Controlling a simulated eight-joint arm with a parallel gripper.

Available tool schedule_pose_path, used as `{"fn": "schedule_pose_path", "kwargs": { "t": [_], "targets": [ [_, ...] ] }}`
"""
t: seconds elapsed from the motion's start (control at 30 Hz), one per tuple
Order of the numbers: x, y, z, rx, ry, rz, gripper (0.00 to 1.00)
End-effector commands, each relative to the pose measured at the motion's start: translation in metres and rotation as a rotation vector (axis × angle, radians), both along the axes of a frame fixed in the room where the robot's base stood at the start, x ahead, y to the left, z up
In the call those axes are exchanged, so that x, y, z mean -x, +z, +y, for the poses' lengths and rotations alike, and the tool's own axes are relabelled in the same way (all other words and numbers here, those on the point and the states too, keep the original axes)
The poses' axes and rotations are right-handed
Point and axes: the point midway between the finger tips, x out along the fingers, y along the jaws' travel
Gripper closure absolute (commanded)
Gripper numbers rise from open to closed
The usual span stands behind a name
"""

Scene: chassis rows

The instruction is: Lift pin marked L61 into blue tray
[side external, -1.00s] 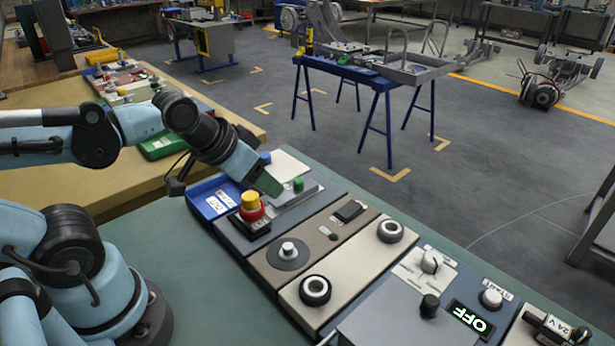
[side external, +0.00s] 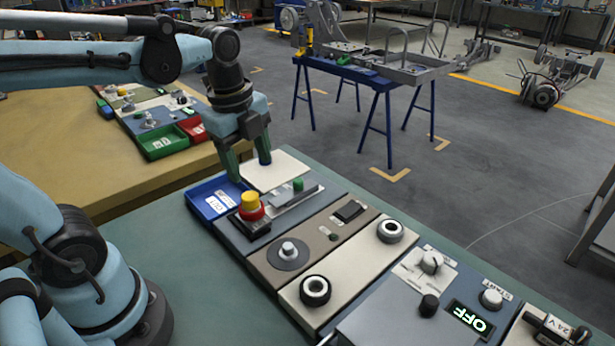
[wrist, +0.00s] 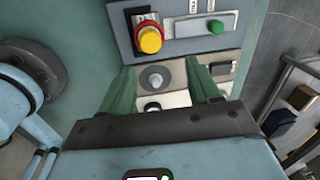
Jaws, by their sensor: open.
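My gripper (side external: 251,172) is open, fingers pointing down, above the tray's right end and the white plate (side external: 276,172). In the wrist view my gripper (wrist: 160,66) shows two green fingers apart with nothing held between them. A small dark blue patch shows at the right fingertip in the side view; I cannot tell what it is. I cannot make out a pin marked L61 in either view.
A yellow-topped red button (side external: 250,206) stands close to the tray; it also shows in the wrist view (wrist: 149,38). A green knob (side external: 298,184) sits on a grey bar beside it. Grey and black knobs continue rightward. A green bin (side external: 163,143) lies on the tan bench behind.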

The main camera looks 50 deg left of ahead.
Motion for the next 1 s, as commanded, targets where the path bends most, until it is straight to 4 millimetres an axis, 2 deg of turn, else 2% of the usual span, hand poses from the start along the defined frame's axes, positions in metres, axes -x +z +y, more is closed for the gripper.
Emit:
{"fn": "schedule_pose_path", "kwargs": {
  "t": [0.1,0.2,0.33,0.57,1.0],
  "targets": [
    [-0.001,0.005,0.006,-0.016,-0.208,0.071,0.38],
    [-0.001,0.007,0.008,-0.018,-0.342,0.111,0.38],
    [0.000,0.009,0.010,-0.017,-0.442,0.139,0.38],
    [0.000,0.003,0.011,-0.016,-0.468,0.146,0.38],
    [-0.001,-0.028,0.011,-0.016,-0.466,0.143,0.38]
  ]
}}
